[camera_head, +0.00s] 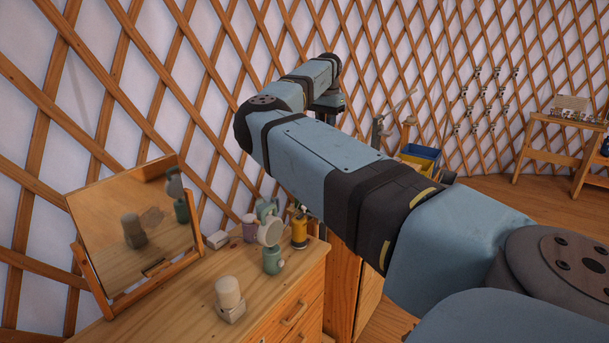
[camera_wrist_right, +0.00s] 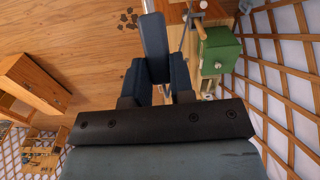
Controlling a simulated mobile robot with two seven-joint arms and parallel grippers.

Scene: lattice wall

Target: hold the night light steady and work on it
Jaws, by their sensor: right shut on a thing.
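A small cream rounded cylinder on a pale square base (camera_head: 230,300) stands upright near the front of the wooden dresser top in the head view. It looks most like the night light, but I cannot be sure. No gripper touches it. My left gripper is in neither view.
Lattice wall stands close behind. A blue bin (camera_head: 420,152) and a wooden stand (camera_head: 560,122) are farther right.

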